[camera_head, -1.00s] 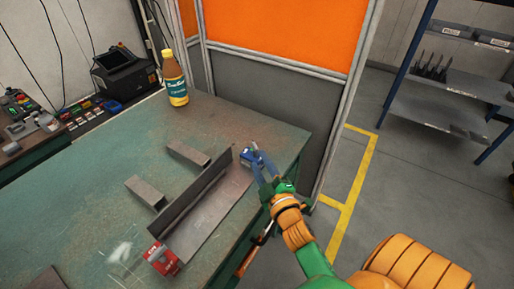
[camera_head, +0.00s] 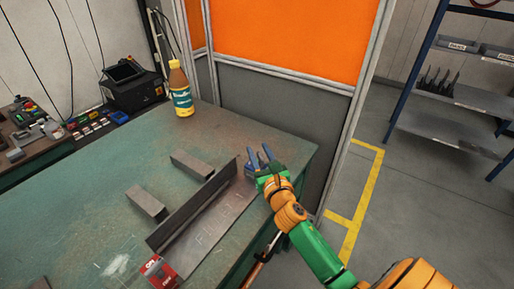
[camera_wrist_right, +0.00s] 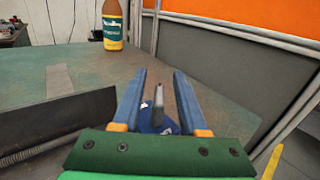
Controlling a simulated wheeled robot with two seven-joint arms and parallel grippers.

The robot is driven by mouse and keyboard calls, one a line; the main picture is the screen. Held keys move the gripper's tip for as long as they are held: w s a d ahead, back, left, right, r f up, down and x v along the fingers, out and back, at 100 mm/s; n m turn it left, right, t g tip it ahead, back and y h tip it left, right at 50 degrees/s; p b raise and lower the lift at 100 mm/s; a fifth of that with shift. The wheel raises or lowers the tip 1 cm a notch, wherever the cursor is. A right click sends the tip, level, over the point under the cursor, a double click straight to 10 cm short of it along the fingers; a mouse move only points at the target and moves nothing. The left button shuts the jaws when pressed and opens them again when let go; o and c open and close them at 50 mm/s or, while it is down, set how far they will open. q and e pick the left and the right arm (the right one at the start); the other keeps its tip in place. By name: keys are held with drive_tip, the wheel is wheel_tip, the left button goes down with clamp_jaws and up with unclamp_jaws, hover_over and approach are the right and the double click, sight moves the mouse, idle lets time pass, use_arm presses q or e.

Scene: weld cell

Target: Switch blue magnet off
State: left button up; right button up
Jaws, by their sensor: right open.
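The blue magnet (camera_wrist_right: 150,123) sits low between my right fingers in the right wrist view, with a grey upright lever (camera_wrist_right: 158,100) on it. The fingers stand on either side, apart from the lever. In the head view my right gripper (camera_head: 259,156) is over the far end of the steel angle (camera_head: 205,208) and hides most or all of the blue magnet. It is open, with blue fingers. A red magnet (camera_head: 160,272) is at the near end of the angle. My left gripper is not in view.
Two grey steel blocks (camera_head: 147,203) (camera_head: 192,164) lie on the green table (camera_head: 90,215) left of the angle. The table's left part is mostly clear.

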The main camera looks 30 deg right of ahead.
drive_tip(key=shift+f+x, duration=0.2)
drive_tip(key=shift+x, duration=0.9)
drive_tip(key=shift+s, duration=0.1)
drive_tip(key=shift+c, duration=0.2)
drive_tip(key=shift+r, duration=0.1)
clamp_jaws()
